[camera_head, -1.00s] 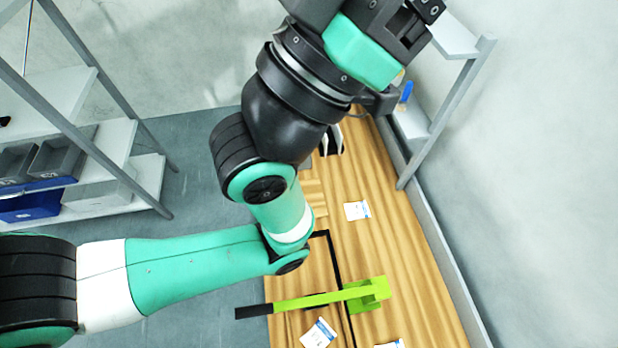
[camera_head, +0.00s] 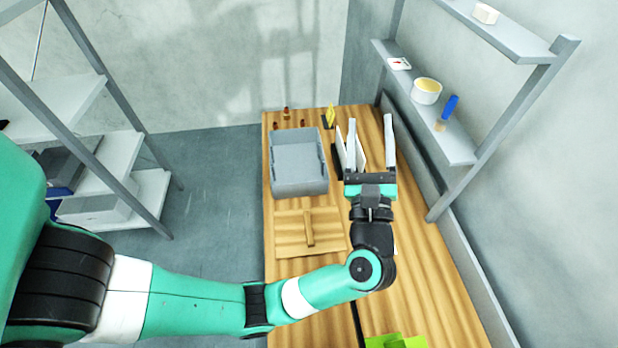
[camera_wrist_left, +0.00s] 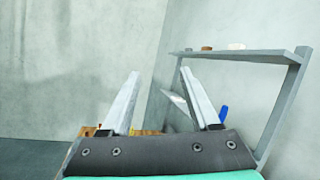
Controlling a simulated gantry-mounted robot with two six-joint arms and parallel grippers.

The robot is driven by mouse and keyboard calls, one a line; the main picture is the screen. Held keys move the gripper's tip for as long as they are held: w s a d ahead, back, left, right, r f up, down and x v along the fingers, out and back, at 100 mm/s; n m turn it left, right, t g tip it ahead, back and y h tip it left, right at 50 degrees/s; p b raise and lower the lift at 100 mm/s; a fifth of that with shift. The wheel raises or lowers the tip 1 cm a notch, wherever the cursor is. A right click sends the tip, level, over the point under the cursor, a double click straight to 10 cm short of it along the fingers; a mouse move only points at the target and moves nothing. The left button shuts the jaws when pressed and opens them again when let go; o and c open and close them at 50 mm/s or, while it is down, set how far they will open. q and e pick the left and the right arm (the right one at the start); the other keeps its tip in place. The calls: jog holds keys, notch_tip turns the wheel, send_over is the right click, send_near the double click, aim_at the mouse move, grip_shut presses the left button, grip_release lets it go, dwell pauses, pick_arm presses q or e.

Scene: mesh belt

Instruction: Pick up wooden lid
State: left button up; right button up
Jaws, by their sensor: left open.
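The wooden lid (camera_head: 290,236), a flat square board with a bar handle across its middle, lies on the wooden bench in the head view. It is in front of a grey bin and does not show clearly in the left wrist view. My left gripper (camera_head: 370,121) is open and empty, to the right of and beyond the lid, its fingers pointing away. In the left wrist view its two fingers (camera_wrist_left: 160,73) are spread, with the wall and shelf behind them. My right gripper is in neither view.
A grey bin (camera_head: 299,188) stands behind the lid. White and black upright panels (camera_head: 360,150) are close by my left gripper. A wall shelf (camera_head: 455,145) on the right holds a bowl (camera_head: 427,91) and a blue-handled brush (camera_head: 448,112). A green object (camera_head: 395,342) is at the front.

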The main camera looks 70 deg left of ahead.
pick_arm(q)
notch_tip(320, 180, down, 23)
jog(key=s+g+h+b, duration=0.2)
jog(key=g+h+b, duration=0.1)
jog(key=h+b, duration=0.1)
jog(key=m+g+h+b, duration=0.1)
jog(key=g+h+b, duration=0.2)
jog(key=b, duration=0.3)
send_near(309, 229)
jog(key=shift+d+f, duration=0.2)
jog(key=shift+d, duration=0.15)
jog(key=shift+s+f, duration=0.1)
jog(key=shift+f, duration=0.05)
jog(key=x, duration=1.1)
jog(key=shift+a+r+b, duration=0.25)
jog(key=shift+a+b, duration=0.15)
grip_shut()
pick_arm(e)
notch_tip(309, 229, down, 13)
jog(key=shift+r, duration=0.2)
